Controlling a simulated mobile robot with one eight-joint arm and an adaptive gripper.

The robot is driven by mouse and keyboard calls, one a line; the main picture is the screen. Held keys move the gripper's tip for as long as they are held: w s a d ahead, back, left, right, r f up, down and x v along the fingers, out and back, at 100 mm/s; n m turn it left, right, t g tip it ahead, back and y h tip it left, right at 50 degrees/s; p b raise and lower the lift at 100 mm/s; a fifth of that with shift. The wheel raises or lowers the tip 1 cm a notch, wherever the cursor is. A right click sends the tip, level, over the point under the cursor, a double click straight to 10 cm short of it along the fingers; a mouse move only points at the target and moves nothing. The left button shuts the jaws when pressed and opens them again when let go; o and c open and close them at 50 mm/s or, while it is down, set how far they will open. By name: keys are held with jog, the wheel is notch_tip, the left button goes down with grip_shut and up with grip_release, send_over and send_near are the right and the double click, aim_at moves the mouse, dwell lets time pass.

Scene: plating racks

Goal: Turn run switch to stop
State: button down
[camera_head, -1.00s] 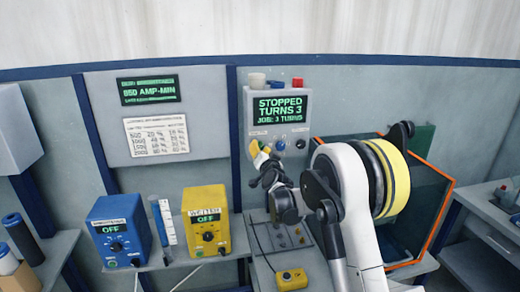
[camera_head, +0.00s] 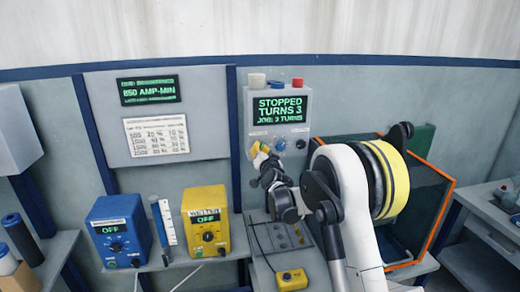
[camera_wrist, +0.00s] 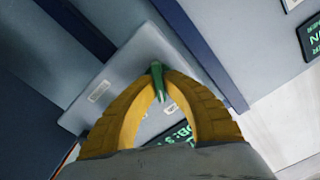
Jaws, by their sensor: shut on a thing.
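The grey control box (camera_head: 304,93) on the wall has a screen (camera_head: 278,110) reading "STOPPED, TURNS 3, JOB: 3 TURNS". My gripper (camera_head: 259,147) is at the lower left of the box's front, left of a blue knob (camera_head: 280,145). In the wrist view my gripper's yellow fingers (camera_wrist: 158,82) are closed together on a small green piece (camera_wrist: 157,72), which looks like the lever of the run switch. The box's grey face (camera_wrist: 118,68) lies behind it. The fingers hide the switch's base and any marks around it.
A blue power unit (camera_head: 118,232) and a yellow unit (camera_head: 207,219), both reading "OFF", stand at the left. A small yellow box (camera_head: 291,280) lies on the bench. An orange-edged tank (camera_head: 432,225) stands at the right beside my arm.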

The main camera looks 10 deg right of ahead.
jog(key=n+b, duration=0.2)
jog(key=n, duration=0.4)
jog(key=shift+a+n, duration=0.15)
jog(key=shift+n, duration=0.15)
jog(key=n+b, duration=0.1)
jog(key=n, duration=0.5)
jog(key=shift+a+n+b, duration=0.15)
jog(key=shift+n+b, duration=0.15)
jog(key=shift+b, duration=0.1)
jog(key=c, duration=1.5)
grip_release()
jog(key=s, duration=1.2)
